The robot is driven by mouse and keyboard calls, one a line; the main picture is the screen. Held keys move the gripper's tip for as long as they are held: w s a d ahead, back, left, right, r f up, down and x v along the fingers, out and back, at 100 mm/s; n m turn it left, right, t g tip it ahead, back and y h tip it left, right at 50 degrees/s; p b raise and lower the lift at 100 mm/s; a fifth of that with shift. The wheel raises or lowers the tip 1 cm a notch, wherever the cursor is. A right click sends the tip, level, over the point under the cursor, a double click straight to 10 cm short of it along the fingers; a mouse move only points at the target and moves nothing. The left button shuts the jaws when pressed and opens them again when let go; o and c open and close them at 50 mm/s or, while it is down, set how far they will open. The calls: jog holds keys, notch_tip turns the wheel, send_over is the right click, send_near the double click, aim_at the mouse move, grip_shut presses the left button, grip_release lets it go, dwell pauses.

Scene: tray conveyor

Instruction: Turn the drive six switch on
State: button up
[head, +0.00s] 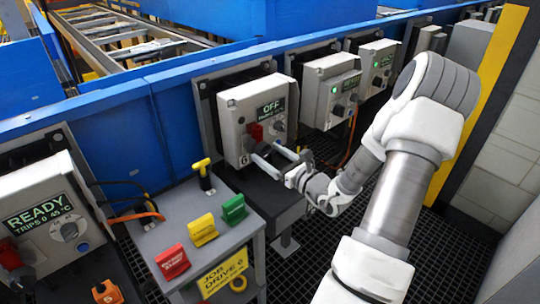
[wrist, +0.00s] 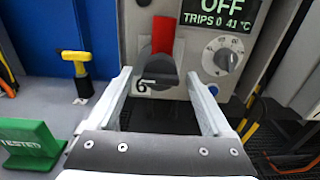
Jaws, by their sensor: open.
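The drive six box (head: 232,118) is a light grey cabinet with a "6" label and a display (head: 271,109) reading OFF. My gripper (head: 265,151) is open in front of the box's lower face. In the wrist view its two fingers (wrist: 157,80) stand either side of the black handle, with a gap on each side. I cannot tell whether the tips touch the box.
A grey dial (wrist: 222,57) is right of the switch. A small stand (head: 185,212) at lower left carries a yellow T-handled tool (head: 203,172) and red, yellow and green (head: 234,209) blocks. Other drive boxes (head: 335,90) line the blue rail. Cables hang nearby.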

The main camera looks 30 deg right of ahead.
grip_shut()
dwell(0.3)
